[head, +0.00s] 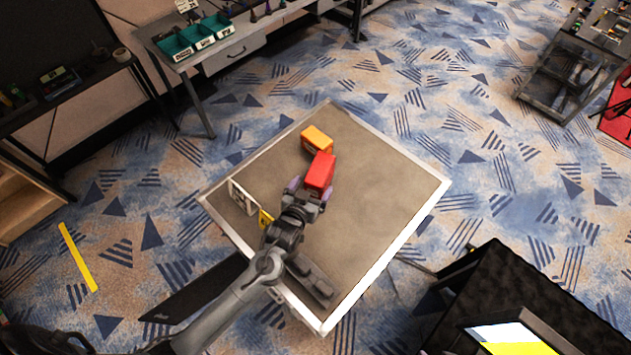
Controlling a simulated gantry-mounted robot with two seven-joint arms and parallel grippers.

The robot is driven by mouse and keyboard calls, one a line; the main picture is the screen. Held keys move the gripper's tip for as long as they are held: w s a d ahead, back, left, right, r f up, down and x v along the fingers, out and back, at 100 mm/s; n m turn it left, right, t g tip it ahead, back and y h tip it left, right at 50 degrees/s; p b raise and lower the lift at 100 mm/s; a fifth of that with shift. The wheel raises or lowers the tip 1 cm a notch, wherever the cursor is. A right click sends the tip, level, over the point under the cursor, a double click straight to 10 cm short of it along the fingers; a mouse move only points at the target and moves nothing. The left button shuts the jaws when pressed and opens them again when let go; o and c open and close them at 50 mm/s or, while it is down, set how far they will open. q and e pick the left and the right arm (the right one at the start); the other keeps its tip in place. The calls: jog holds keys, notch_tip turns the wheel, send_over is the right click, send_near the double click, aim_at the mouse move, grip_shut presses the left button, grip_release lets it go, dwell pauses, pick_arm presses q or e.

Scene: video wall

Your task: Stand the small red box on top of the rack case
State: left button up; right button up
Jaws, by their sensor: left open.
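The small red box (320,170) stands on the tabletop (375,185), close beside an orange box (316,139). My left gripper (309,191) is open at the near side of the red box. Its purple-tipped fingers are spread at the box's near end; I cannot tell whether they touch it. A large black case (530,290) at the lower right looks like the rack case; its lower part is cut off by the picture edge. My right gripper is out of view.
A white frame (243,197) and a yellow object (266,219) stand left of my gripper. A dark grey object (311,280) lies near the table's front edge. A bright panel (510,340) shows at the black case. The table's right half is clear.

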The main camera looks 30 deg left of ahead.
pick_arm(q)
jog(key=shift+v, duration=1)
jog(key=shift+r, duration=0.1)
